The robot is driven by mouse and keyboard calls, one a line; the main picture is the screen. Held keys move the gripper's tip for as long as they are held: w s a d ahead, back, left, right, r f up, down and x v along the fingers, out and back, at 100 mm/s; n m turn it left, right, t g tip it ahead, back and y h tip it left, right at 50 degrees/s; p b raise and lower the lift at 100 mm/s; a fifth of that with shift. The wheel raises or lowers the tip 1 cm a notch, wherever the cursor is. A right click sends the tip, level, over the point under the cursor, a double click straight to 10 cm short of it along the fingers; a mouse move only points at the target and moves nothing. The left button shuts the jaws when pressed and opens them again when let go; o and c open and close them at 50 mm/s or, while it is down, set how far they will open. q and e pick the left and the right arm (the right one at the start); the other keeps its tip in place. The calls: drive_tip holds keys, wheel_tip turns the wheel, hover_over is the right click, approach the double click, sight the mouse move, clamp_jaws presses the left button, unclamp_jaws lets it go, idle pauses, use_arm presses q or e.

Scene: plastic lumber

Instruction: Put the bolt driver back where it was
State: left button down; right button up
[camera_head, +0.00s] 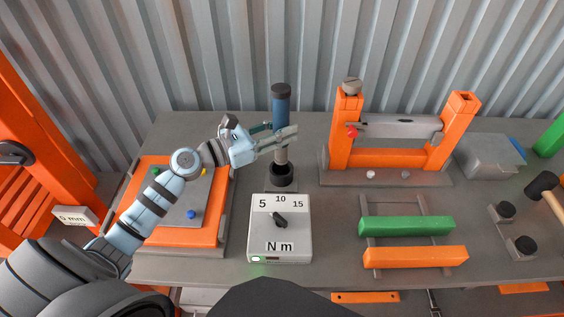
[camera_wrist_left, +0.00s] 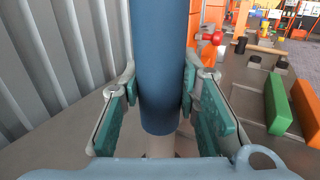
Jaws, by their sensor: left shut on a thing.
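The bolt driver (camera_head: 281,106) is upright, with a dark cap, a blue body and a pale lower shaft. My left gripper (camera_head: 285,137) comes in from the left and is shut on it. In the left wrist view the blue body of the bolt driver (camera_wrist_left: 161,70) stands between the green finger pads of my left gripper (camera_wrist_left: 160,112). Its lower end meets a black round holder (camera_head: 281,176) on the bench; I cannot tell how deep it sits. My right gripper is not in view.
A torque box (camera_head: 296,239) with a dial stands in front of the holder. An orange frame (camera_head: 345,130) with a grey bar stands to the right. Green (camera_head: 405,225) and orange (camera_head: 415,257) bars lie before it. An orange-edged panel (camera_head: 150,235) lies left. A corrugated wall is behind.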

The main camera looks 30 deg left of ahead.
sight(276, 153)
use_arm(q)
wheel_tip(276, 153, down, 7)
drive_tip(key=shift+f+b, duration=0.1)
drive_tip(key=shift+b, duration=1.05)
drive_tip(key=c, duration=1.7)
unclamp_jaws()
drive_tip(key=shift+f, duration=0.15)
drive_tip(key=o, duration=0.5)
drive_tip(key=shift+r, duration=0.2)
